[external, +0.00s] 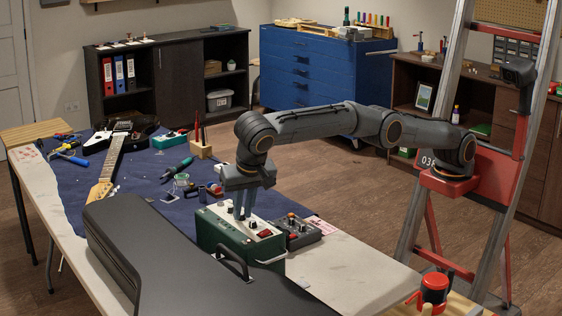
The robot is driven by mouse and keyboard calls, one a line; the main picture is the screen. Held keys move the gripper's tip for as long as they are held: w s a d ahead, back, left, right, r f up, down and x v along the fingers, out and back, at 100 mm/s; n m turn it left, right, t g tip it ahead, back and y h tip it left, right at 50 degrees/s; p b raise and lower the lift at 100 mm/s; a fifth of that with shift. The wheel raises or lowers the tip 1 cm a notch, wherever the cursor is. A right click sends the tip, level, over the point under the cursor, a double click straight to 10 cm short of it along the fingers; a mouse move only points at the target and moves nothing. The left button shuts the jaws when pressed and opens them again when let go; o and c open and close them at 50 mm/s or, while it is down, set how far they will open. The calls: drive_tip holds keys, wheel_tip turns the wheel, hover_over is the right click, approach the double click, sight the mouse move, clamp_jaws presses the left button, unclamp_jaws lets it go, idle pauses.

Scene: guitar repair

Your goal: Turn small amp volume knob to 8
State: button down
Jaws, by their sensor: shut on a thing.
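The small amp (215,238) is a green box with a pale top panel, standing on the table behind the dark case. Its top panel carries several knobs and a dark red part. My gripper (243,212) points straight down over the panel, with its fingertips at the panel's surface. It is shut on a knob there, which the fingers mostly hide. The numbers around the knobs are too small to read, so I cannot tell the setting.
A black guitar case (150,250) lies in front of the amp. A grey box with knobs (297,232) stands close at its right. A guitar (112,160), a screwdriver (178,167) and pliers (70,157) lie on the blue cloth (150,190). The table's right end (345,265) is clear.

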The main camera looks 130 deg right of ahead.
drive_tip(key=c, duration=1.7)
unclamp_jaws()
drive_tip(key=shift+a, duration=0.1)
drive_tip(key=shift+s+r+n, duration=0.1)
drive_tip(key=shift+n, duration=0.2)
